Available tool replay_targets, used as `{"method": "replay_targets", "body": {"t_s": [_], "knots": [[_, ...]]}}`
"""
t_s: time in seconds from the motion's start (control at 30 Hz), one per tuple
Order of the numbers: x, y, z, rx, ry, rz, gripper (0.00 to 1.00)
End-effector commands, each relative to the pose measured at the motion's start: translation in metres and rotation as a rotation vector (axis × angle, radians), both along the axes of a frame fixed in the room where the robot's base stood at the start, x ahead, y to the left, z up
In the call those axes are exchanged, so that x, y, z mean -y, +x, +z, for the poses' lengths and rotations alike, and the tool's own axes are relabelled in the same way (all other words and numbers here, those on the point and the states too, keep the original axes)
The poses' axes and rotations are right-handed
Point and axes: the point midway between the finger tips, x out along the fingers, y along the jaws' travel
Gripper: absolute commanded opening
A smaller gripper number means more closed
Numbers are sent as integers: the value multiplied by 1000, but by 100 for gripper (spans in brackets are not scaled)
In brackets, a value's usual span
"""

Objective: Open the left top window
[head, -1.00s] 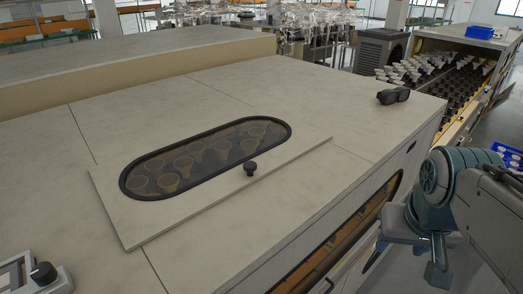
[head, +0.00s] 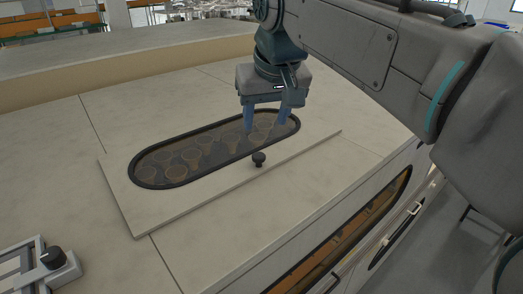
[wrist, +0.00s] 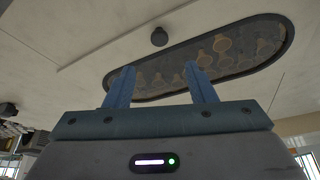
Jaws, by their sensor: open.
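The top window is a flat panel (head: 215,199) on the machine's top, with a long oval dark-framed pane (head: 200,160). Bulbs show dimly beneath the pane. A small black knob (head: 258,159) stands on the panel near its front edge, right of the middle. My gripper (head: 266,128) hangs over the right end of the pane, behind the knob, its blue fingers pointing down. It is open with nothing between the fingers. In the wrist view, the knob (wrist: 159,37) is beyond the fingertips (wrist: 160,68), apart from them, and the pane (wrist: 235,55) passes behind the fingers.
A control box with a black dial (head: 53,257) sits at the lower left. A raised ledge (head: 60,88) runs along the back. The front side has a glazed opening (head: 340,235) and a handle (head: 413,208). The top left of the panel is clear.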

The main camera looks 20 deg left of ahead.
Motion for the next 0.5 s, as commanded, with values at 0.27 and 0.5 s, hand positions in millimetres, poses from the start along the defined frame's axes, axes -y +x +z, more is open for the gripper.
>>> {"method": "replay_targets", "body": {"t_s": [0.27, 0.5], "knots": [[-14, 17, -57, -4, -3, 0, 50], [-24, 29, -94, -2, -2, 1, 50]]}}
